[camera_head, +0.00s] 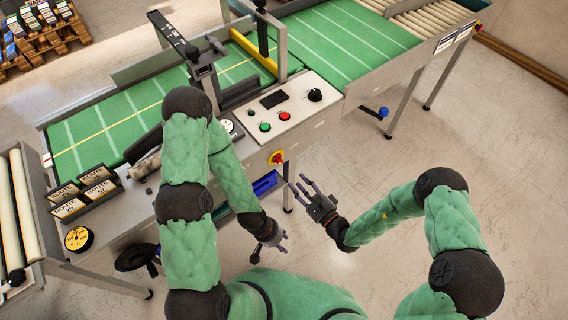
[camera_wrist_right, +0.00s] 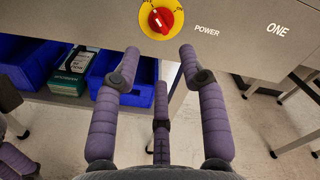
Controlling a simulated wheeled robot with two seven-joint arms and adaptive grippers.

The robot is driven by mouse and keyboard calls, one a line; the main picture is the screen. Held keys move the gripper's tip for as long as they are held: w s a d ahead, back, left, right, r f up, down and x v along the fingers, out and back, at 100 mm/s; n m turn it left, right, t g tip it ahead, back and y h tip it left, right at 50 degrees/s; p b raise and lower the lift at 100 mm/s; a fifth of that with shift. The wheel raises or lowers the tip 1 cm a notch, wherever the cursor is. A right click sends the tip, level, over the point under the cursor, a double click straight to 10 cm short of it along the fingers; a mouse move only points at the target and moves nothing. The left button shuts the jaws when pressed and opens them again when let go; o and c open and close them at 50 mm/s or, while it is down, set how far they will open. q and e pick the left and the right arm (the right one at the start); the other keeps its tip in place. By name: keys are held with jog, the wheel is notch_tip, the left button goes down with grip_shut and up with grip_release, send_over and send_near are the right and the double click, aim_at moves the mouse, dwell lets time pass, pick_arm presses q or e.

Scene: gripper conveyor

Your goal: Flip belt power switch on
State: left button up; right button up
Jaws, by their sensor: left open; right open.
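The belt power switch is a red rotary knob on a round yellow plate (camera_head: 277,158), on the front face of the conveyor frame. In the right wrist view the knob (camera_wrist_right: 161,19) is at the top centre, with the word POWER to its right. My right gripper (camera_head: 302,186) is open and empty, in front of and below the switch. In the right wrist view its spread purple fingers (camera_wrist_right: 160,66) point toward the switch, apart from it. My left gripper (camera_head: 275,242) is open, lower and farther left in the head view, away from the switch.
A control panel (camera_head: 290,106) with green and red buttons and a black knob sits above the switch. Blue bins (camera_wrist_right: 30,62) stand on a shelf below it. The green belt (camera_head: 110,125) runs behind. Open floor lies to the right.

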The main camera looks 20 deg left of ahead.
aim_at(279, 160)
jog(key=b+x, duration=0.3)
jog(key=x, duration=0.7)
jog(key=shift+a, duration=0.2)
jog(key=shift+w, duration=0.1)
jog(key=shift+c, duration=0.2)
